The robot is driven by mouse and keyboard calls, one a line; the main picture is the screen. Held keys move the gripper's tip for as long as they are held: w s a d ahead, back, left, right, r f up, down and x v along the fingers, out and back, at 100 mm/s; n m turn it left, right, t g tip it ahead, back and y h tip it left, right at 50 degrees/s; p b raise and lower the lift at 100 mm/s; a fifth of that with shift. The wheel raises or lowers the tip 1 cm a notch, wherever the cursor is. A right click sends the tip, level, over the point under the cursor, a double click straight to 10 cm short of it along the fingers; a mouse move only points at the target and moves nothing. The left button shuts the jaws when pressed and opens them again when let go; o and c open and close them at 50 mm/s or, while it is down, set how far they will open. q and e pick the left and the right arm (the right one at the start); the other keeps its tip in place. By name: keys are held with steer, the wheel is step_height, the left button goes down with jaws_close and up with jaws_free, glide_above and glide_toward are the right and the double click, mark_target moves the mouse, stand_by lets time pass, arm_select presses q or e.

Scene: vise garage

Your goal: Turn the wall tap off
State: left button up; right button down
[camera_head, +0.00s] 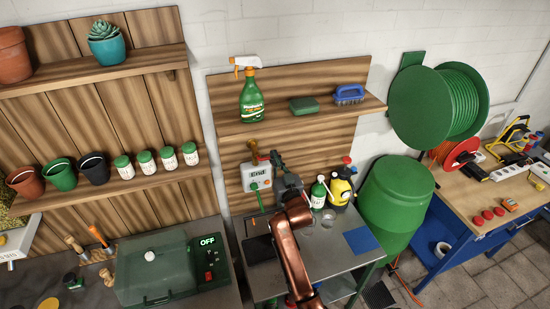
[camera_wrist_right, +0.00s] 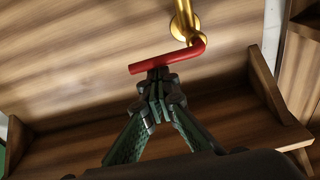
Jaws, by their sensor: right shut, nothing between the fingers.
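The wall tap shows in the right wrist view as a brass body (camera_wrist_right: 184,20) with a red lever handle (camera_wrist_right: 168,62). The lever lies roughly across the picture. My right gripper (camera_wrist_right: 158,74) is shut and empty, its fingertips right at the lever's lower edge. I cannot tell whether they touch it. In the head view the brass tap (camera_head: 253,148) sticks out from the wooden back panel, and my right gripper (camera_head: 275,158) is close to its right side. The lever is hard to make out there. My left gripper is not in view.
A grey box with a display (camera_head: 257,176) sits on the panel just below the tap. A shelf (camera_head: 330,121) with a spray bottle (camera_head: 251,98) is above.

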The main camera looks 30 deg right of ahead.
step_height(320, 180, up, 4)
steer(key=r+p, duration=0.1)
steer(key=p, duration=0.3)
steer(key=f+b+v, duration=0.1)
steer(key=b+v, duration=0.2)
steer(key=v, duration=0.7)
steer(key=s+a+f+n+g+y, duration=0.1)
steer(key=s+f+g, duration=0.4)
steer(key=f, duration=0.6)
steer(key=s+f+n+g+y, duration=0.1)
steer(key=s+f+g, duration=0.2)
steer(key=s+f, duration=0.65)
steer(key=s+a+f+n+g+y, duration=0.15)
steer(key=s+f+g, duration=0.25)
steer(key=s+f, duration=0.45)
steer(key=s+a+f+g+y, duration=0.1)
steer(key=s+a+f+g, duration=0.3)
steer(key=s, duration=0.7)
step_height(320, 180, down, 37)
steer(key=s+b, duration=0.2)
steer(key=b, duration=0.5)
steer(key=s+f+g+b, duration=0.2)
steer(key=s+f+b, duration=0.3)
steer(key=s+f, duration=1.4)
step_height(320, 180, down, 4)
steer(key=shift+a+r+n, duration=0.25)
steer(key=shift+a+n, duration=0.05)
steer(key=shift+n, duration=0.15)
